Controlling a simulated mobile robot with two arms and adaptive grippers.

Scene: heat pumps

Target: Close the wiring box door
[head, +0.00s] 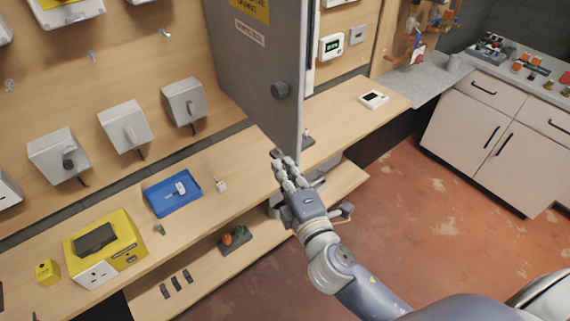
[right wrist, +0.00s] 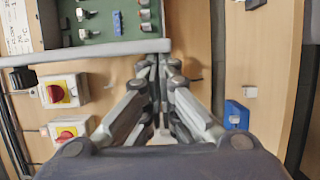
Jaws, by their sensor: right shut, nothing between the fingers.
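In the right wrist view the open wiring box (right wrist: 110,47) shows at the top, with a green board (right wrist: 112,18) inside. My right gripper (head: 281,162) is shut and empty just below the door's lower edge; I cannot tell whether it touches. Its fingertips (right wrist: 160,65) overlap the box's lower rim in the wrist view. My left gripper is not in view.
A wooden bench (head: 215,205) runs below, with a blue tray (head: 172,192) and a yellow socket box (head: 104,249). Grey switch boxes (head: 123,126) hang on the wall. A white device (head: 373,99) lies to the right. The red floor (head: 420,210) is clear.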

